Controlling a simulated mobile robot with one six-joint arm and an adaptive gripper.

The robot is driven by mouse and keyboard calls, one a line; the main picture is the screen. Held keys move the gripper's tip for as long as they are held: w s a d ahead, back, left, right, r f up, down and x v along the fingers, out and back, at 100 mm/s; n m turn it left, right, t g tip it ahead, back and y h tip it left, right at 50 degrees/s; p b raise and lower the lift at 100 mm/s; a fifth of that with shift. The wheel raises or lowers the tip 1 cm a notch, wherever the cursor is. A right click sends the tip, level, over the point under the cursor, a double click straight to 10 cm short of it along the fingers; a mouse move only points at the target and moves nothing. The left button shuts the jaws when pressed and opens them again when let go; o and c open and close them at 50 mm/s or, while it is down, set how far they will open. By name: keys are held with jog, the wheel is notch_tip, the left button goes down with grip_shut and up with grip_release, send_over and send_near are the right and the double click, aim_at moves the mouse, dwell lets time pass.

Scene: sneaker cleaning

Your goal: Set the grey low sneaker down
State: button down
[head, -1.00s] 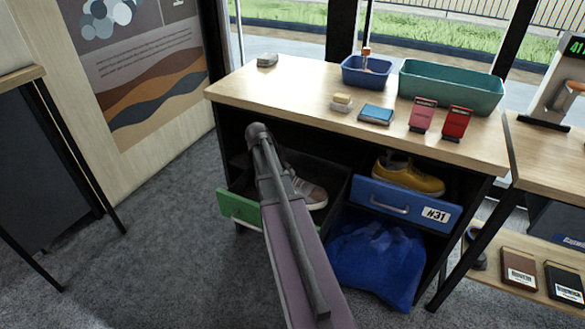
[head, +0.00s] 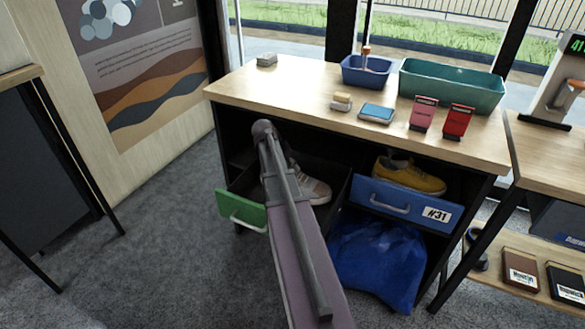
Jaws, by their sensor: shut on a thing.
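The grey low sneaker (head: 316,191), with a pale toe and sole, shows just right of my arm. It is at the open drawer with the green front (head: 240,212), toe towards the right. My arm crosses in front of the drawer and hides the sneaker's heel side. Only a dark part of my gripper (head: 292,181) shows beside the sneaker; its fingers are hidden. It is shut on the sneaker. Whether the sole touches the drawer floor cannot be told.
A yellow sneaker (head: 409,177) sits in the blue drawer (head: 407,204) marked #31. A blue bag (head: 378,262) lies below it. The bench top (head: 285,88) holds a blue bin (head: 366,73), a teal bin (head: 452,88) and small items. The floor at left is clear.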

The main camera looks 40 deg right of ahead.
jog(key=shift+f, duration=0.15)
jog(key=shift+c, duration=2.3)
grip_release()
jog(key=shift+r, duration=0.2)
jog(key=p+v, duration=0.2)
jog(key=v, duration=0.1)
jog(key=shift+d+p, duration=0.1)
jog(key=shift+p, duration=0.25)
jog(key=p+v, duration=0.7)
jog(key=v, duration=0.2)
jog(key=shift+p, duration=0.4)
